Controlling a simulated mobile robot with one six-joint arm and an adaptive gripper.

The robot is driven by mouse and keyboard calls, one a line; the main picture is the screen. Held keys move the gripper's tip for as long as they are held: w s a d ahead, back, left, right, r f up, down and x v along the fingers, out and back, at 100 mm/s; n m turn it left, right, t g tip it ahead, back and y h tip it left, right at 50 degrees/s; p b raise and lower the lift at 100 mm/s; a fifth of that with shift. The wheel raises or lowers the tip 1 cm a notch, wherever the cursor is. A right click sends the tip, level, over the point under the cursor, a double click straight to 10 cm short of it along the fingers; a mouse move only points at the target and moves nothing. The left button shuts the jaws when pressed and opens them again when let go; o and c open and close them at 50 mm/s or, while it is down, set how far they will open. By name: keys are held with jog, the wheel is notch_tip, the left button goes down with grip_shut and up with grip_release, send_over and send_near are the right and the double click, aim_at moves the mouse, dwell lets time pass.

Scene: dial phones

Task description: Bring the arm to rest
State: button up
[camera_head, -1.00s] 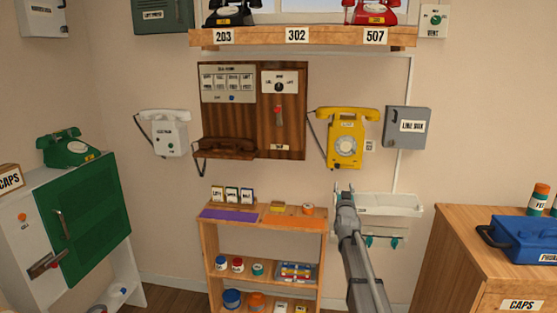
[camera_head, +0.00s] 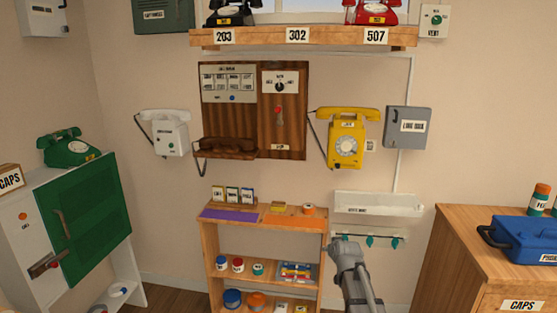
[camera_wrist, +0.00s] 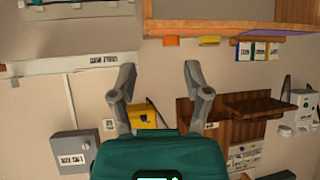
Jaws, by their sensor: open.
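My gripper (camera_head: 345,246) is in the lower middle of the head view, in front of the wall and beside the right side of the small wooden shelf unit (camera_head: 323,260). In the wrist view my gripper (camera_wrist: 157,75) has its two fingers spread apart with nothing between them. That view is upside down. The yellow wall phone (camera_wrist: 142,116) shows there beyond the fingers, partly hidden by the gripper body. My grey arm runs down to the bottom edge of the head view.
A white wall ledge (camera_head: 378,205) with teal hooks below is behind my gripper. A wooden cabinet (camera_head: 460,260) with a blue toolbox (camera_head: 525,240) stands at right. A white unit with a green door (camera_head: 85,220) stands at left. The yellow phone (camera_head: 344,140) hangs above.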

jog(key=s+a+f+g, duration=0.15)
jog(key=s+g, duration=0.25)
jog(key=s, duration=0.6)
jog(key=s+f+g, duration=0.3)
jog(key=s, duration=0.6)
jog(key=s+f+g, duration=0.3)
jog(key=s+g, duration=0.1)
jog(key=s, duration=0.6)
notch_tip(320, 180, up, 18)
jog(key=p, duration=1.8)
jog(key=shift+w+a+f, duration=0.2)
jog(key=shift+f, duration=0.05)
jog(key=shift+s+f, duration=0.1)
jog(key=shift+s, duration=0.05)
